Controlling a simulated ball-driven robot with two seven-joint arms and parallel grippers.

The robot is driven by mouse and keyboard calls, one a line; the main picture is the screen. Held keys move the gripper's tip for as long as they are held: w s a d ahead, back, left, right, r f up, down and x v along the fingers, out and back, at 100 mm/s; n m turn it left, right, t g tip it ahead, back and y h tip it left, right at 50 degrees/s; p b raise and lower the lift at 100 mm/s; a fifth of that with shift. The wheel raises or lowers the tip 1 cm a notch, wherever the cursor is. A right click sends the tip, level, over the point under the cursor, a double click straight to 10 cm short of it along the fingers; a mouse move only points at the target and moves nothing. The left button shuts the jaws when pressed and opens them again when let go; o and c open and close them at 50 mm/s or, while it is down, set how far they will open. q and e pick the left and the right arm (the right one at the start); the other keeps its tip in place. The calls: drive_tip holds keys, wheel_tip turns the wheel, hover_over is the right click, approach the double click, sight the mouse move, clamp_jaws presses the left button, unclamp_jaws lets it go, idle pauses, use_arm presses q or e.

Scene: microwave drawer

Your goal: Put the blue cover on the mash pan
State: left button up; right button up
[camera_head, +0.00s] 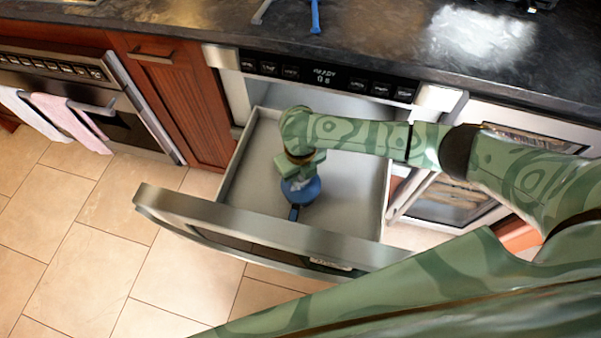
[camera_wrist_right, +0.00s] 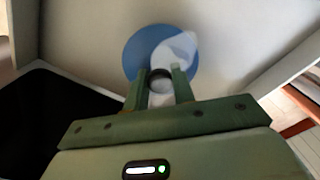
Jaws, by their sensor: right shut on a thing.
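The blue cover (camera_head: 302,191) is a round blue piece low inside the open drawer, under my right gripper (camera_head: 299,177). In the right wrist view the blue cover (camera_wrist_right: 136,52) is a disc, with a pale shape across part of it. My right gripper (camera_wrist_right: 160,76) points down and is shut on a small part at the middle of the cover. A short dark handle-like piece (camera_head: 293,213) sticks out below the cover toward the drawer front. I cannot make out the mash pan itself; it may be hidden under the cover. My left gripper is not in view.
The microwave drawer (camera_head: 345,206) is pulled out, with grey walls around the gripper and a tall front panel (camera_head: 250,228). The dark counter (camera_head: 370,50) runs above it, with a blue item (camera_head: 315,17) at the back. Tiled floor (camera_head: 75,245) is clear at the left.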

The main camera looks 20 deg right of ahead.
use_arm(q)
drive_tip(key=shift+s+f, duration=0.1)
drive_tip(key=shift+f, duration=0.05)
use_arm(e)
drive_tip(key=shift+f, duration=0.7)
idle(0.5)
idle(0.8)
drive_tip(key=o, duration=1.5)
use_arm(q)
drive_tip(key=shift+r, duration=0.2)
use_arm(e)
drive_tip(key=shift+r, duration=0.1)
drive_tip(key=shift+r+p, duration=3.1)
drive_tip(key=shift+r, duration=0.35)
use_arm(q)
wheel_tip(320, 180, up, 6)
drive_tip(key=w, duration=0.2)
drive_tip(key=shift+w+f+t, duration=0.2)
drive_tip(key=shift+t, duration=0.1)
use_arm(e)
drive_tip(key=shift+f, duration=0.1)
